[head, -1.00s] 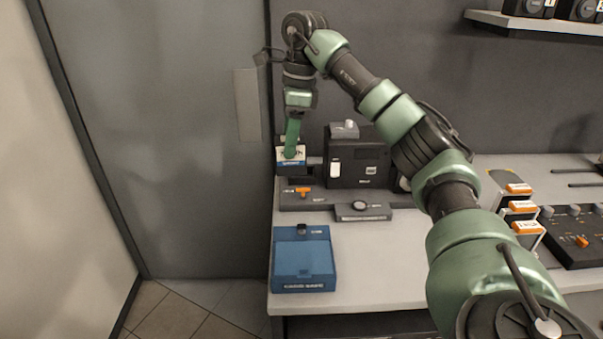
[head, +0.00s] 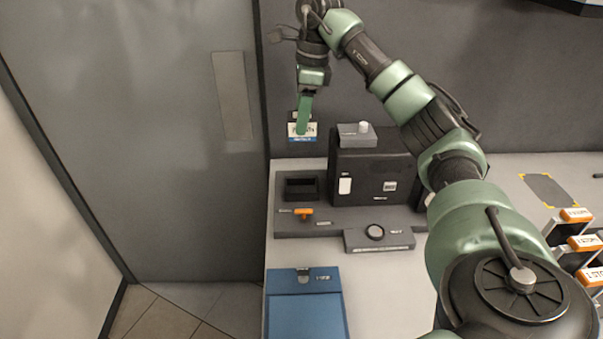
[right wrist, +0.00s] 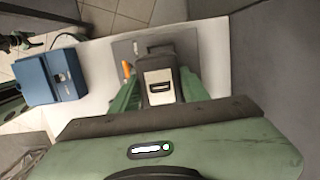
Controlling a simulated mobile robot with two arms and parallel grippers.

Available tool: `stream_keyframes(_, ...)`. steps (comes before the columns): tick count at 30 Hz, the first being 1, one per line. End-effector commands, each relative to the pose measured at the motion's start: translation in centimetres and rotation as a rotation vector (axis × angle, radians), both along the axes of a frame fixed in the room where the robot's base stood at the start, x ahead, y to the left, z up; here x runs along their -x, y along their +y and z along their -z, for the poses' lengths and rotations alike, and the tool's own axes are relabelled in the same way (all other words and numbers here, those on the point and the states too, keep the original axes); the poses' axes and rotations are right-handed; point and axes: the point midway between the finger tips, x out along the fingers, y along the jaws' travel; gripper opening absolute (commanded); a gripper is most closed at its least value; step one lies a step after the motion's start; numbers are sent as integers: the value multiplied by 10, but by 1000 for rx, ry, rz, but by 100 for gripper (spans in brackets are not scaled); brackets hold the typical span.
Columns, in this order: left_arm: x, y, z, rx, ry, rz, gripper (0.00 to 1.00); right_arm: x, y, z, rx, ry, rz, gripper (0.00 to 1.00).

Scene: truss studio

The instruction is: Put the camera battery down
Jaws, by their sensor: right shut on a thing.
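My right gripper (head: 303,118) is shut on the camera battery (head: 302,133), a small block with a white label and a blue lower band. The gripper points down and holds the battery in the air above the back left of the table, in front of the grey wall. In the right wrist view the battery (right wrist: 160,84) sits between the two green fingers, and part of it is hidden. Below it in the head view is a dark grey unit (head: 330,222) with an empty-looking rectangular slot and an orange lever. My left gripper is not in view.
A black box (head: 372,180) stands right of the slot. A blue case (head: 305,315) lies at the front left of the white table (head: 385,290). Orange-topped blocks (head: 583,243) stand at the right. A dark mat with yellow corners (head: 551,189) lies bare.

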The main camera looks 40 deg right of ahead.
Motion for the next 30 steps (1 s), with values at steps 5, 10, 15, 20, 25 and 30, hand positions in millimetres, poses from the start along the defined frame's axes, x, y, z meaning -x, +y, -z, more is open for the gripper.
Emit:
stream_keyframes(5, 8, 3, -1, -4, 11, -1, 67, 2, -1, 46, 1, 4, 2, 0)
stream_keyframes(10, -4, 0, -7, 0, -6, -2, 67, 1, -1, 85, 0, 3, 2, 0)
stream_keyframes(15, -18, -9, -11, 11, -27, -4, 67, 0, -1, 109, 0, -2, 2, 0)
stream_keyframes(20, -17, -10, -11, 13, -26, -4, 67, 0, -1, 117, 0, -3, 2, 0)
stream_keyframes(25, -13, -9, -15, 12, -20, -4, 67, 0, -1, 137, -1, 0, 2, 0)
stream_keyframes(30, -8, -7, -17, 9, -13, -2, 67, 0, 0, 153, 0, -4, 0, 0)
